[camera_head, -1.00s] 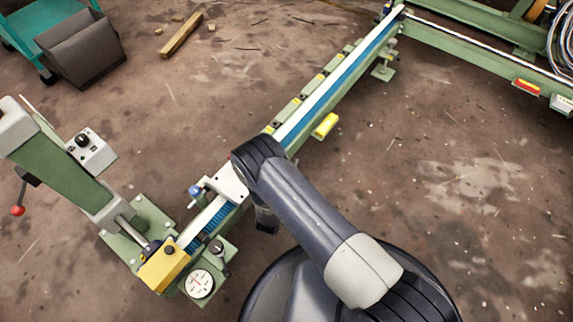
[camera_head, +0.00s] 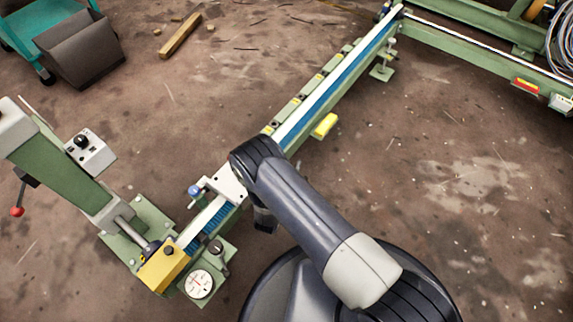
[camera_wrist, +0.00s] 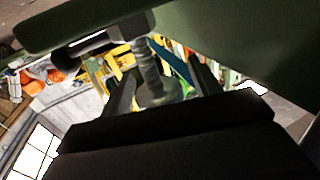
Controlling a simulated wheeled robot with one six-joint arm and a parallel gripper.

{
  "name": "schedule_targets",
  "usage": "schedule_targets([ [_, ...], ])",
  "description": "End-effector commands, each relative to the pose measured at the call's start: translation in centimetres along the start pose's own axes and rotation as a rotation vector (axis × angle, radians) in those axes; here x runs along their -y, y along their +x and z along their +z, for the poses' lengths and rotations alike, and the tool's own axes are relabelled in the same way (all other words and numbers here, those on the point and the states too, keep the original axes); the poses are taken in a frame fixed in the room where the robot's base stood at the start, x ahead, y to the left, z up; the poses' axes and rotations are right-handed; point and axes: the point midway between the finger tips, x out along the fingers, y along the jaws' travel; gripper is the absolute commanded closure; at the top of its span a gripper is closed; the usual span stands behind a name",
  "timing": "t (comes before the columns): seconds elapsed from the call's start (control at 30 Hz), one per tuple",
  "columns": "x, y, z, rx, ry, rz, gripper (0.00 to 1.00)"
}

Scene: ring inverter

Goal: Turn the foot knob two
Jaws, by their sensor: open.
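In the wrist view, a grey threaded stem with a round foot disc (camera_wrist: 160,92) hangs under a green beam (camera_wrist: 85,25). It appears to be a levelling foot; no number shows on it. My gripper (camera_wrist: 163,70) is open, with one dark finger on each side of the stem. I cannot tell whether either finger touches it. In the head view, the long green rail (camera_head: 350,72) runs from lower left to upper right. My arm crosses it, and the dark end of my gripper (camera_head: 265,219) shows low beside the rail. The foot is hidden there.
A dark cylindrical part (camera_wrist: 80,46) sits left of the stem under the beam. A yellow block (camera_head: 164,268) and round dial (camera_head: 199,284) are at the rail's near end. A green post (camera_head: 62,160) stands left. Open floor (camera_head: 450,180) lies right of the rail.

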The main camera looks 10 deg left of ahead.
Motion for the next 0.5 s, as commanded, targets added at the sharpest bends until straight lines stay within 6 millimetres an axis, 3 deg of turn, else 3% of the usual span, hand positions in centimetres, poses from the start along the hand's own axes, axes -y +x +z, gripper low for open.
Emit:
schedule_targets([
  [0.17, 0.1, -1.4, -0.1, 0.003, -0.003, -0.004, 0.41],
  [0.5, 0.1, -7.7, -0.2, 0.001, -0.003, -0.006, 0.41],
])
